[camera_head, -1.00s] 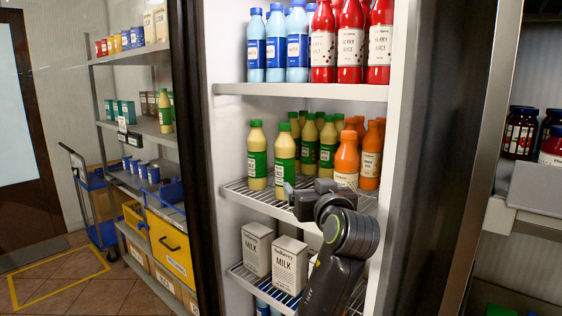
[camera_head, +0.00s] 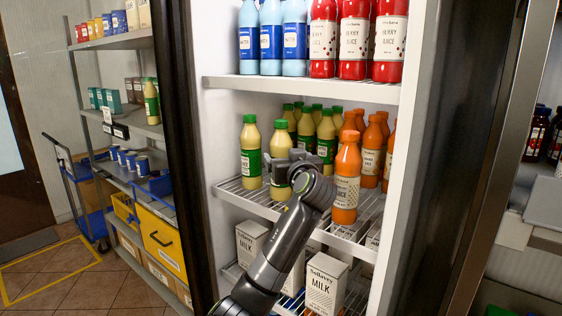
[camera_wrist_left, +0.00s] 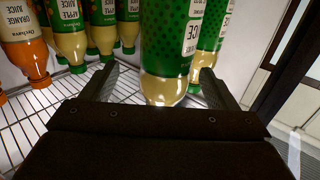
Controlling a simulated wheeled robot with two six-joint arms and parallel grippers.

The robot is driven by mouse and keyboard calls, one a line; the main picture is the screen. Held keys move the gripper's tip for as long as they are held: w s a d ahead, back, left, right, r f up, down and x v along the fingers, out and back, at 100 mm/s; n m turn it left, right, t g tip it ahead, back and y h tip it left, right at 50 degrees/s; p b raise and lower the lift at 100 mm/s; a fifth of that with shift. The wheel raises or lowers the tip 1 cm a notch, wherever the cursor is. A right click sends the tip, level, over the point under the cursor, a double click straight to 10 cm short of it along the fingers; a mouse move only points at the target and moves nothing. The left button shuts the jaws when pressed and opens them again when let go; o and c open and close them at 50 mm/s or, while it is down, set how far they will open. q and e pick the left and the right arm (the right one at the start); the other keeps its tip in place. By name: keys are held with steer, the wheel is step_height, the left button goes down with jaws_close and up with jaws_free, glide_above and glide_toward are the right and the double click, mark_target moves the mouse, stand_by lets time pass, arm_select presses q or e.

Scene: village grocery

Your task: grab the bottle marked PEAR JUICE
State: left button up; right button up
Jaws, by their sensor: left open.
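Two pale-yellow bottles with green caps and green labels stand at the front of the middle fridge shelf: a left one (camera_head: 251,158) and a right one (camera_head: 281,145). My left gripper (camera_head: 283,163) is open at the right one, partly hiding its label. In the left wrist view that bottle (camera_wrist_left: 167,45) stands between the open fingers, and the other bottle (camera_wrist_left: 212,30) is just to its right. Only "ICE" reads on the near label, so I cannot confirm PEAR JUICE. Bottles reading APPLE JUICE (camera_wrist_left: 68,32) stand to the left. My right gripper is not in view.
Orange juice bottles (camera_head: 347,180) stand right of my gripper on the same wire shelf (camera_head: 240,192). Red and blue bottles fill the shelf above. Milk cartons (camera_head: 326,283) stand below. The fridge's side walls bound the space.

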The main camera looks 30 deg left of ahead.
arm_select(q)
steer(key=p+x, duration=0.1)
steer(key=x, duration=0.1)
steer(key=p+x, duration=0.1)
steer(key=x, duration=0.1)
steer(key=shift+s+a, duration=0.1)
steer(key=shift+a, duration=0.35)
steer(key=shift+w+a+f+p, duration=0.15)
steer(key=shift+w+a+p, duration=0.15)
steer(key=shift+w+a, duration=0.1)
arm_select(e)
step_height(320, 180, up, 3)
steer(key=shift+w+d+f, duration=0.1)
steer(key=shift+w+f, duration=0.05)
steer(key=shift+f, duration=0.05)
arm_select(q)
steer(key=shift+c, duration=0.2)
steer(key=c, duration=1.2)
steer(key=shift+c, duration=1.1)
steer(key=shift+r, duration=0.2)
